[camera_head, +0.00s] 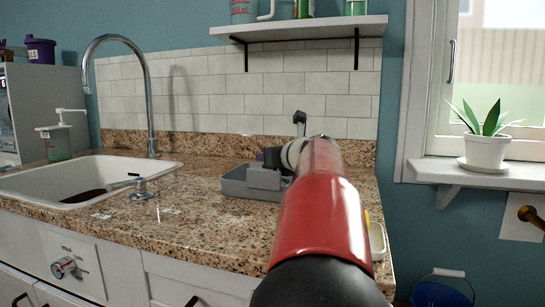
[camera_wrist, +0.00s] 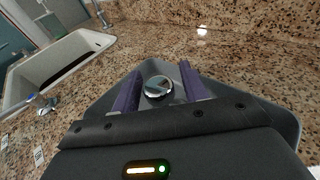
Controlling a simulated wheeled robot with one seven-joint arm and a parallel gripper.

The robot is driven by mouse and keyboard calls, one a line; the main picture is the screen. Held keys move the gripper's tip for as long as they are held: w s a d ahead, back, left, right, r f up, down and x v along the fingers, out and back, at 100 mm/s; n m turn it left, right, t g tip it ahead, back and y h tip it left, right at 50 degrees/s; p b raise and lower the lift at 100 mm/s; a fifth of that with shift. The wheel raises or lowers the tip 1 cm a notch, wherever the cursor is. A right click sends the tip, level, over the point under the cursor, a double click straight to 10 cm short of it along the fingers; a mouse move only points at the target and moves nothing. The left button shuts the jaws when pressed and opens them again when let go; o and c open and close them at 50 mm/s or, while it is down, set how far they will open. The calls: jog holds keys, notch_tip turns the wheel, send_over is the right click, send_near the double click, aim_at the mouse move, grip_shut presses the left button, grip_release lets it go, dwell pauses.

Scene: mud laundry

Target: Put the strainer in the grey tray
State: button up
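The grey tray (camera_head: 235,187) sits on the granite counter, right of the sink, and its rim also shows in the wrist view (camera_wrist: 288,122). The strainer (camera_wrist: 158,86), a small shiny round metal piece, appears to lie on the tray's floor in the wrist view. My gripper (camera_wrist: 157,78) is over the tray with its two purple fingers apart, one on each side of the strainer. A gap shows between the strainer and the right finger; the left finger is very close to it, and contact is unclear. In the head view my arm hides the strainer.
The white sink (camera_head: 85,180) with its tall faucet (camera_head: 148,95) is at the left, with a soap dispenser (camera_head: 58,140) behind it. A wall shelf (camera_head: 300,29) hangs above the tray. A pale dish (camera_head: 377,240) is partly hidden right of my arm. The counter front is mostly clear.

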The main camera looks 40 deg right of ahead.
jog(key=shift+r, duration=0.25)
jog(key=v, duration=1.2)
jog(key=shift+d, duration=0.1)
